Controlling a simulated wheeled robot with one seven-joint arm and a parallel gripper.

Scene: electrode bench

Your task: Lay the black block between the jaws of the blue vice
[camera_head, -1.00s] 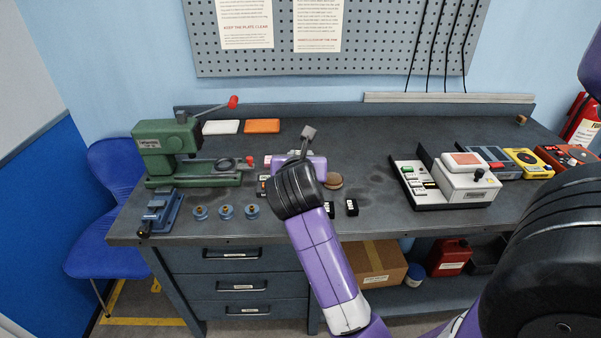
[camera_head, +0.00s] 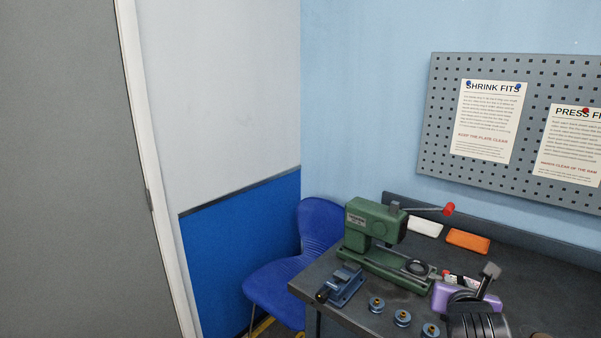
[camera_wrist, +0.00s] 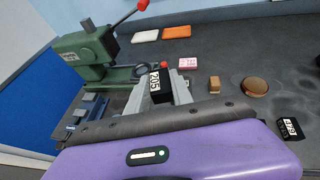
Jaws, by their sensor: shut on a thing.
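My gripper (camera_wrist: 162,90) is shut on a black block (camera_wrist: 161,84) with a white number label, in the wrist view. It holds the block in front of the green press, to the right of the blue vice. The blue vice (camera_head: 342,287) sits at the left front corner of the bench in the head view. Part of the vice (camera_wrist: 90,107) also shows in the wrist view, at the left. In the head view my gripper (camera_head: 489,272) is at the lower right, and the held block is not clearly visible there.
A green press (camera_head: 372,235) with a red-knobbed lever stands behind the vice. Several blue pulley-like parts (camera_head: 402,318) line the bench front. White (camera_head: 425,227) and orange (camera_head: 468,240) slabs lie behind. Another black block (camera_wrist: 291,128), a tan block (camera_wrist: 214,85) and a brown disc (camera_wrist: 255,87) lie right.

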